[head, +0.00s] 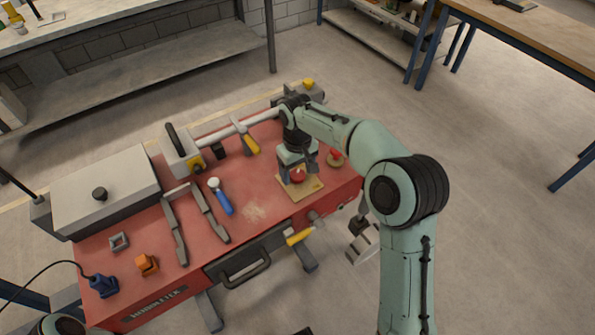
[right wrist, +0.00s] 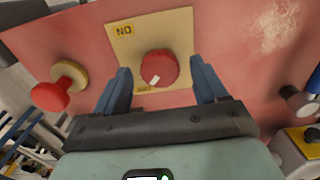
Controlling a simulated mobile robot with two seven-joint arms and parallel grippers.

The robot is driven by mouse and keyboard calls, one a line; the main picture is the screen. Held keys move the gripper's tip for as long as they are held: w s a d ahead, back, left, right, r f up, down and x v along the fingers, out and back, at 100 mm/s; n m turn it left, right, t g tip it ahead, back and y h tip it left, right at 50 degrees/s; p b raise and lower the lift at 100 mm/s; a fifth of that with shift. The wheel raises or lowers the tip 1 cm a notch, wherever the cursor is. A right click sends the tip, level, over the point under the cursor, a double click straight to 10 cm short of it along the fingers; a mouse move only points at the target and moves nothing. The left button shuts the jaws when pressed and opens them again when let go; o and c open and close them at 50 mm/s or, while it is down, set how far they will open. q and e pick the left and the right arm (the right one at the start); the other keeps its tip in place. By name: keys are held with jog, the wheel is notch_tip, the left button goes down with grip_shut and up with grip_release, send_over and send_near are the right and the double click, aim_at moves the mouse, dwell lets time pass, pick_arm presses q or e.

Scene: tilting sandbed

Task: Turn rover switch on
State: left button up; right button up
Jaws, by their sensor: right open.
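The rover switch is a round red knob (right wrist: 159,67) on a square yellow plate (right wrist: 180,22). In the right wrist view its white mark points down-left, toward a small label on the plate's lower edge that seems to read OFF. A label reading ON is at the plate's upper left corner. In the head view the knob (head: 298,176) sits on the red bench top. My right gripper (right wrist: 160,75) is open, with its blue fingers on either side of the knob and apart from it. It shows above the plate in the head view (head: 297,160). My left gripper is out of view.
A red mushroom button (right wrist: 50,95) on a yellow base stands beside the plate. On the red bench (head: 262,212) lie a blue-handled tool (head: 221,197), a grey fork-shaped piece (head: 174,222), a yellow-handled tool (head: 247,140) and a grey box (head: 105,190).

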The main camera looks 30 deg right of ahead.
jog(key=shift+f, duration=0.2)
jog(key=shift+c, duration=0.4)
jog(key=c, duration=1)
